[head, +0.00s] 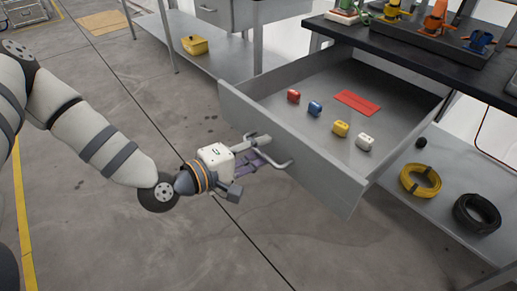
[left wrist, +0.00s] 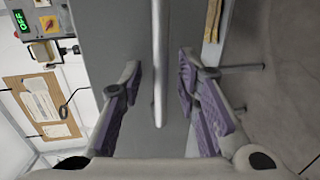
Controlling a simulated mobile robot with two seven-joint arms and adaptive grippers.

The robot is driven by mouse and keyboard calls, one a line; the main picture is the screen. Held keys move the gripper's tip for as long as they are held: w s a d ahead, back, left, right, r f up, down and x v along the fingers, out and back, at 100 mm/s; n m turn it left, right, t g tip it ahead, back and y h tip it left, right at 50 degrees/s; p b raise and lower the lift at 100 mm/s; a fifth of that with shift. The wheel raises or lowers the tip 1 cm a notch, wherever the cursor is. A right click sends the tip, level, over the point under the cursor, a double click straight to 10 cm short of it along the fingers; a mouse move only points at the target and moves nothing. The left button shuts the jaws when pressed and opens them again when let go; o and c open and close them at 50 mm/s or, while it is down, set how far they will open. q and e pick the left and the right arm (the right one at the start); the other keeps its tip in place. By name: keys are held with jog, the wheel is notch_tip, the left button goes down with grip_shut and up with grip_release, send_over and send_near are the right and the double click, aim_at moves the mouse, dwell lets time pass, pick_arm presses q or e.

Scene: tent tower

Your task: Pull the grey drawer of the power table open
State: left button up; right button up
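The grey drawer (head: 300,145) is pulled well out from under the dark-topped power table (head: 420,55), and its inside shows. Its bar handle (head: 283,164) is on the front panel. My left gripper (head: 262,153) is at the handle. In the left wrist view the handle (left wrist: 158,75) runs between the two spread fingers of the left gripper (left wrist: 162,98), with a gap on each side. The drawer front (left wrist: 125,30) is behind it. My right gripper is in neither view.
Yellow (head: 421,181) and black (head: 477,213) coils lie on the lower shelf. The floor before the drawer is clear.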

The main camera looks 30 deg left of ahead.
pick_arm(q)
jog(key=v, duration=0.7)
jog(key=shift+s, duration=0.25)
jog(key=s+d+f+m+g+p, duration=0.2)
jog(key=s+d+f+m+g, duration=0.15)
jog(key=s+f+g, duration=0.35)
jog(key=s+d+f+m+g+p, duration=0.25)
jog(key=s+f+m+g, duration=0.2)
jog(key=s, duration=0.55)
jog(key=s+a+f+m+g+y, duration=0.1)
jog(key=s+m+g+y, duration=0.1)
jog(key=s, duration=0.6)
jog(key=s+a+f+m+g+y+p, duration=0.1)
jog(key=s+a+m+g+y, duration=0.1)
jog(key=s, duration=0.6)
jog(key=shift+a+m+g+y, duration=0.25)
jog(key=shift+m+g+y, duration=0.45)
jog(key=shift+m+g, duration=0.1)
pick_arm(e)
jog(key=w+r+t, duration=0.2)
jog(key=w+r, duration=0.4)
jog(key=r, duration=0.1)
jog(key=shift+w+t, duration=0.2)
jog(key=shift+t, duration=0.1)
